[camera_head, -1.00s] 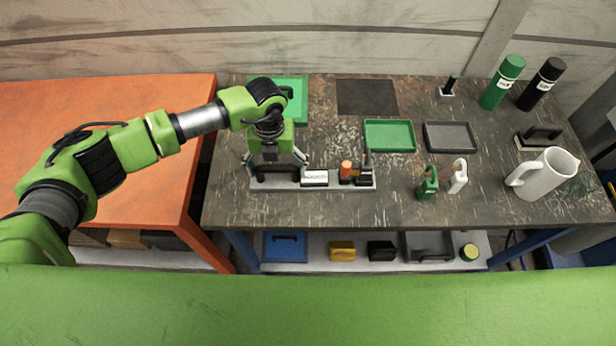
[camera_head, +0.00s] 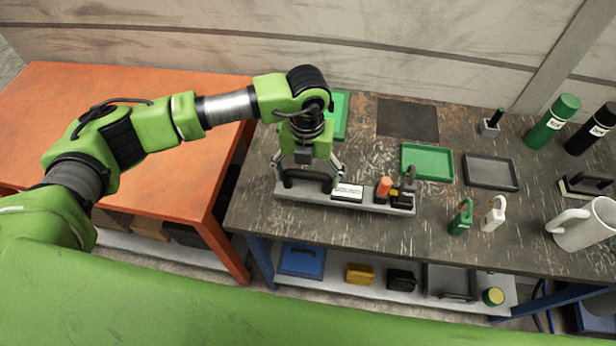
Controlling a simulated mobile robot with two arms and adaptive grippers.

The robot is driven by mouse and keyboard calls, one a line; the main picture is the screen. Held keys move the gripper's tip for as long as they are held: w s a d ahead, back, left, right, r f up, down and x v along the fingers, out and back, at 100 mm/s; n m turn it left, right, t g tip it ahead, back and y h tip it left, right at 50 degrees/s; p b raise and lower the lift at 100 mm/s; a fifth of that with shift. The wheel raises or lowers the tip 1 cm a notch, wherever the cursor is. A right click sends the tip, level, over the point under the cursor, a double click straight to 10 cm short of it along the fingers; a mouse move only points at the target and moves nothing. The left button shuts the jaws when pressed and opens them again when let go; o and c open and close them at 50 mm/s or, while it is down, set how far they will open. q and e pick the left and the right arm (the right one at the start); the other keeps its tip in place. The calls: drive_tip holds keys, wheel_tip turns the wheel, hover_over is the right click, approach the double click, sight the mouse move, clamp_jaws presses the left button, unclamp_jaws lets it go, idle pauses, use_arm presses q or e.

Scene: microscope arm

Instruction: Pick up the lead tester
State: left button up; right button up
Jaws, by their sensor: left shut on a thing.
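My left gripper (camera_head: 305,172) points down over the left end of a long grey tray (camera_head: 361,203) on the dark worktable. Its fingers straddle a black piece with a handle (camera_head: 304,181) and are shut on it. The black piece sits low at the tray; I cannot tell whether it touches it. No readable label shows which item is the lead tester. Right of the black piece on the tray are a white labelled box (camera_head: 347,193), an orange-topped piece (camera_head: 384,187) and a dark upright piece (camera_head: 408,185). My right gripper is not in view.
Green tray (camera_head: 427,162) and dark tray (camera_head: 491,172) lie behind to the right. A green padlock-like item (camera_head: 461,217), a white one (camera_head: 494,214) and a white jug (camera_head: 583,225) stand on the right. An orange table (camera_head: 170,110) adjoins the left.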

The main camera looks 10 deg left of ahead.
use_arm(q)
drive_tip(key=s+d+r+b, duration=0.2)
drive_tip(key=s+r+b, duration=0.2)
drive_tip(key=s+r, duration=0.3)
drive_tip(key=shift+s, duration=2.15)
drive_tip(key=shift+b, duration=0.3)
